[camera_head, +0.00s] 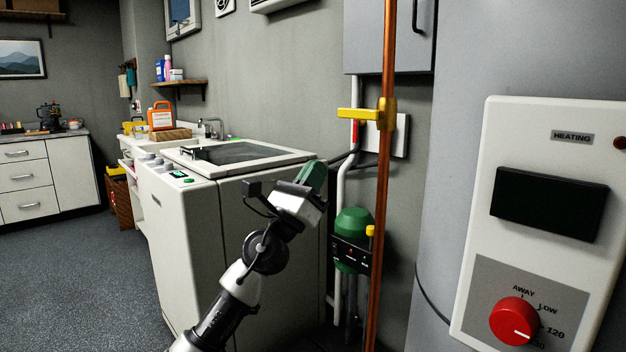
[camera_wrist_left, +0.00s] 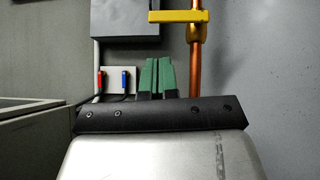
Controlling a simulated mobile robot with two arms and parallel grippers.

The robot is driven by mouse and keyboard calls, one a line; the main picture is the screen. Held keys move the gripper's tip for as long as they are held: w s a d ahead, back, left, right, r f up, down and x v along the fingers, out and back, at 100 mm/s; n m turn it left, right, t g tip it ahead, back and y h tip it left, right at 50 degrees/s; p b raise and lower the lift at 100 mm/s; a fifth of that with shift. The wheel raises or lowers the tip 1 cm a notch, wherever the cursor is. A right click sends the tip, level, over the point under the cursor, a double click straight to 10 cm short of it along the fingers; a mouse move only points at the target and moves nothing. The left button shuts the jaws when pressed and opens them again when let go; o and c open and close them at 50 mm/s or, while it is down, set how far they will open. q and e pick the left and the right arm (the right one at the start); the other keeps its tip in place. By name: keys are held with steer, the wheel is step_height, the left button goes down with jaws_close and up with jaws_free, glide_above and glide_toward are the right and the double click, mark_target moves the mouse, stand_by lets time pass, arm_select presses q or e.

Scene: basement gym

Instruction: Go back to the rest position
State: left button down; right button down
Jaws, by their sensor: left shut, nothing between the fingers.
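My left gripper (camera_head: 312,176) comes up from the lower middle of the head view, its green fingers in front of the right end of the white washing machine (camera_head: 185,240). In the left wrist view its two green fingers (camera_wrist_left: 157,75) stand close together with nothing between them. Behind them are the copper pipe (camera_wrist_left: 195,60) and its yellow valve handle (camera_wrist_left: 178,16), both apart from the fingers. My right gripper shows in neither view.
A heating panel (camera_head: 530,275) with a red dial (camera_head: 514,320) fills the right side. A green pump (camera_head: 352,228) and the copper pipe (camera_head: 385,200) stand right of my left arm. A grey cabinet (camera_head: 388,38) hangs above. Open floor (camera_head: 75,265) lies at the left.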

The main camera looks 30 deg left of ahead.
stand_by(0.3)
